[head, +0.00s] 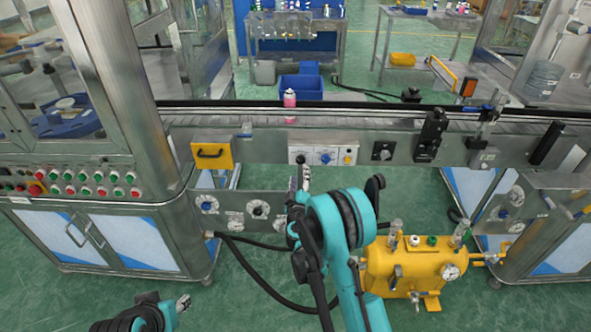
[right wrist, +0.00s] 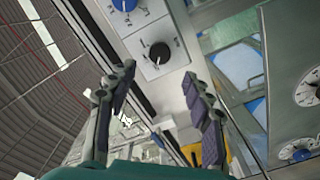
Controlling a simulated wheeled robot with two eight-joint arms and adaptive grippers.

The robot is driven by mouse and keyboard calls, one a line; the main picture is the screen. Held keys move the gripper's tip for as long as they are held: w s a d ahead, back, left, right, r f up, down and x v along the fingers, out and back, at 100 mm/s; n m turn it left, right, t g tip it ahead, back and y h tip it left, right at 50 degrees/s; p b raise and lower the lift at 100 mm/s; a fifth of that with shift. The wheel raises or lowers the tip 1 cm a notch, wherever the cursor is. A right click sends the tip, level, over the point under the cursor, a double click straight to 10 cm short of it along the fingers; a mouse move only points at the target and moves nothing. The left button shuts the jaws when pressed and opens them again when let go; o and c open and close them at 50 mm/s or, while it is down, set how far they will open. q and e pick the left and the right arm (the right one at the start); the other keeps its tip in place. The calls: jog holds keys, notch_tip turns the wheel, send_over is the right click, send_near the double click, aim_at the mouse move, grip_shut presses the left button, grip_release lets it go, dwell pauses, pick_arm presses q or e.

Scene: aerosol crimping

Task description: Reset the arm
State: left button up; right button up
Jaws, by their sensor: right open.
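My right arm reaches up in the middle of the head view. Its gripper (head: 302,172) is small there, in front of the machine's front below the conveyor, partly hidden by my own arm. In the right wrist view the two fingers of the right gripper (right wrist: 158,72) stand apart with nothing between them. They are before a grey control panel (right wrist: 150,30) with a blue knob and a black knob. My left gripper (head: 180,303) shows at the bottom left of the head view, low over the green floor; its finger opening cannot be made out.
A pink can with a white top (head: 289,100) stands upright on the conveyor (head: 380,115). A yellow tank with a gauge (head: 412,268) stands at the lower right. Black hoses (head: 262,283) lie on the floor. A steel cabinet with buttons (head: 80,185) fills the left.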

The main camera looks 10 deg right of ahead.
jog(key=shift+r, duration=0.1)
jog(key=s+d+r+m+g, duration=0.3)
jog(key=s+r, duration=0.3)
jog(key=s, duration=0.2)
jog(key=s+d+r+m+g, duration=0.2)
jog(key=s+r+m+g, duration=0.1)
jog(key=s+r, duration=0.35)
jog(key=s+a+f+g+y, duration=0.1)
jog(key=s+a, duration=0.1)
jog(key=s, duration=0.6)
jog(key=s+a+f+g+y, duration=0.2)
jog(key=s+a, duration=0.1)
jog(key=s, duration=0.6)
jog(key=s+a+f+m+g+y, duration=0.1)
jog(key=s+a+f+y, duration=0.1)
jog(key=s, duration=0.6)
jog(key=shift+s+a+f, duration=0.25)
jog(key=shift+a, duration=0.5)
jog(key=shift+o, duration=0.2)
jog(key=shift+w, duration=0.1)
